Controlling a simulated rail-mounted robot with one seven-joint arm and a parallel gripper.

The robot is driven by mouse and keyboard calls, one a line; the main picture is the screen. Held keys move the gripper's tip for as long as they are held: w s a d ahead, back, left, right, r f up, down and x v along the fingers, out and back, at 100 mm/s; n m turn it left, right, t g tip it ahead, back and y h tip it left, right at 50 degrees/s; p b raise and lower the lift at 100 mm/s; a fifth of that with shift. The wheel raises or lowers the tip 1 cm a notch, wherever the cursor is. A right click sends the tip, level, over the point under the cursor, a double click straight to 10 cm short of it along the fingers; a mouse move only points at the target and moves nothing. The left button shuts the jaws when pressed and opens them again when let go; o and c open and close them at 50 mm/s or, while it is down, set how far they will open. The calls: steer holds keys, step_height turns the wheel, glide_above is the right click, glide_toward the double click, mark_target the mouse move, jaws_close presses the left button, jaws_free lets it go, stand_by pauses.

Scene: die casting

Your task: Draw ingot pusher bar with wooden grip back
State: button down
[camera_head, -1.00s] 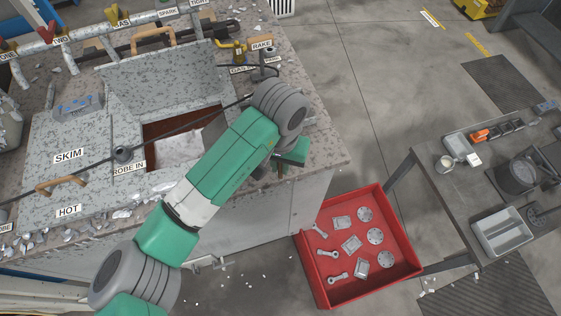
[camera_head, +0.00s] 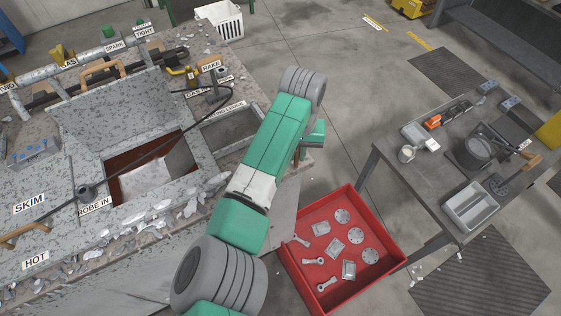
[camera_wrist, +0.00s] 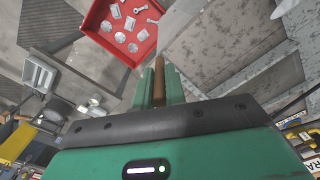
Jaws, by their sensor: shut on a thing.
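In the wrist view my gripper (camera_wrist: 159,72) is shut on a brown wooden grip (camera_wrist: 158,86), which stands between its two green fingers. The metal bar beyond the grip cannot be made out clearly. In the camera_head view my green arm reaches over the furnace's right edge.
The furnace top (camera_head: 120,108) has an open hatch and a dark recess (camera_head: 230,130) near its right end. A red bin (camera_head: 390,248) with castings sits on the floor below my arm. A grey table (camera_head: 400,180) stands right. Open floor lies behind.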

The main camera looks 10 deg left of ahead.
steer(key=shift+w+d+f, duration=0.1)
steer(key=shift+w+d, duration=0.35)
steer(key=shift+d, duration=0.1)
steer(key=c, duration=1.5)
jaws_free()
steer(key=shift+w+d, duration=0.1)
steer(key=shift+d, duration=0.05)
steer(key=shift+o, duration=0.2)
step_height(320, 180, up, 8)
steer(key=b, duration=0.1)
